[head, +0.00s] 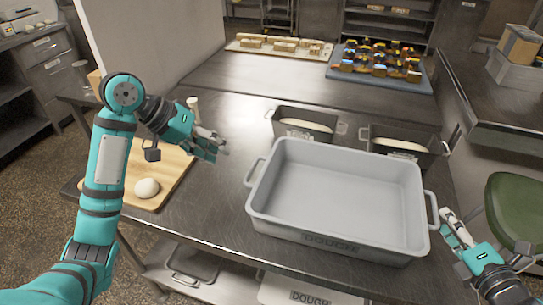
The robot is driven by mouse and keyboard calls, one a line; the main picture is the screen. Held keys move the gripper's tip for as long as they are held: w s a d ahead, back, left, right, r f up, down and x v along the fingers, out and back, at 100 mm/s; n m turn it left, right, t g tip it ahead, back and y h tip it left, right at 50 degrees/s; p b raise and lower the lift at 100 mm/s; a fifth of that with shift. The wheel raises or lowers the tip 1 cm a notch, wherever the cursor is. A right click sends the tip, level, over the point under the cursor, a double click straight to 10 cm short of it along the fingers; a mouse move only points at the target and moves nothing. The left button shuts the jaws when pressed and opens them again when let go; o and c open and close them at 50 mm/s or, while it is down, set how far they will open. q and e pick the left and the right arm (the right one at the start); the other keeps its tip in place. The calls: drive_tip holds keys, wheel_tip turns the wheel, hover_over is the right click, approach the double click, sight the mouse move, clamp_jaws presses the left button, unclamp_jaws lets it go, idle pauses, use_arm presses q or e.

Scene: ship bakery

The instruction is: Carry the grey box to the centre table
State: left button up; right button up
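My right gripper (454,228) is close beside the box's right handle (433,210). Whether it touches or encloses the handle cannot be told. Which table is the centre table is not clear from this view.
Two dark tins with dough (305,126) (398,146) stand just behind the box. A wooden board (160,175) with a dough ball (146,188) lies at left. Farther back are a bread tray (280,48) and a blue mat with jars (378,80). A green stool (518,205) stands at right.

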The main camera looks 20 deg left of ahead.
drive_tip(key=shift+v, duration=3)
